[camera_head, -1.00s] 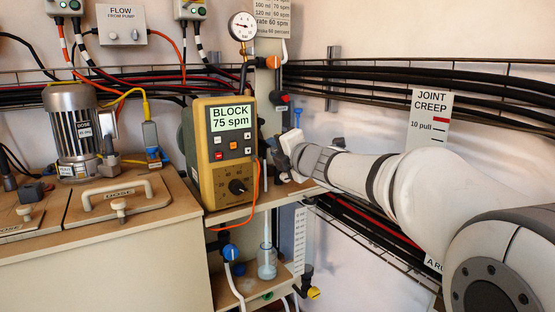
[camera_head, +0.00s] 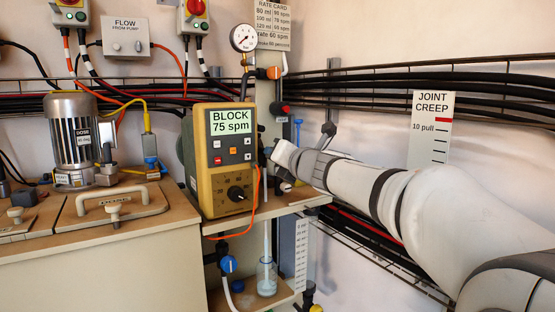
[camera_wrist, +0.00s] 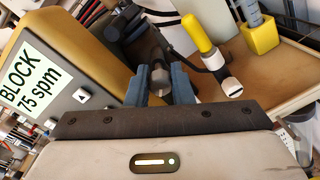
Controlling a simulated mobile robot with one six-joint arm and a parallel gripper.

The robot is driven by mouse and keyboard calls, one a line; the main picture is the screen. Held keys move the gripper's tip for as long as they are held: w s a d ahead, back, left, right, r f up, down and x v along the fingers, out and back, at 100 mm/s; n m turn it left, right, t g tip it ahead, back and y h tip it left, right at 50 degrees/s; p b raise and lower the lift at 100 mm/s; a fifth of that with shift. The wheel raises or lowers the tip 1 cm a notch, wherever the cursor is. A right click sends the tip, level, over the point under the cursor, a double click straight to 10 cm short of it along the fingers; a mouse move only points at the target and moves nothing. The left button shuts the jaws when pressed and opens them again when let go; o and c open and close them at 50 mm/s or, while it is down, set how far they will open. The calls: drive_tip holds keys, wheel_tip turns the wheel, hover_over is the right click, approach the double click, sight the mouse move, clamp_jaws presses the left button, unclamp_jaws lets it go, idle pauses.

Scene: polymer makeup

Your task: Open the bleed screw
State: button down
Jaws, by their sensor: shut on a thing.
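In the wrist view a small grey cylindrical knob (camera_wrist: 160,76), which looks like the bleed screw, sits between the two blue fingertips. My gripper (camera_wrist: 159,84) is shut on it. The knob is just right of the yellow dosing pump (camera_wrist: 75,60), whose screen reads "BLOCK 75 spm". In the head view the pump (camera_head: 225,160) stands on a wooden shelf, and my gripper (camera_head: 272,152) is at its right side. The knob cannot be made out in the head view.
A yellow-handled valve (camera_wrist: 200,38) is close to the right of my fingers in the wrist view. A pressure gauge (camera_head: 243,38) is above the pump. An orange cable (camera_head: 255,195) hangs at the pump's front. A clear cylinder (camera_head: 267,276) stands below the shelf. Black cables (camera_head: 400,85) run along the wall.

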idle(0.4)
drive_tip(key=c, duration=1.3)
unclamp_jaws()
drive_tip(key=p+v, duration=0.1)
drive_tip(key=v, duration=0.6)
drive_tip(key=shift+s+d+p, duration=0.25)
drive_tip(key=shift+s+p, duration=0.05)
drive_tip(key=shift+p, duration=0.05)
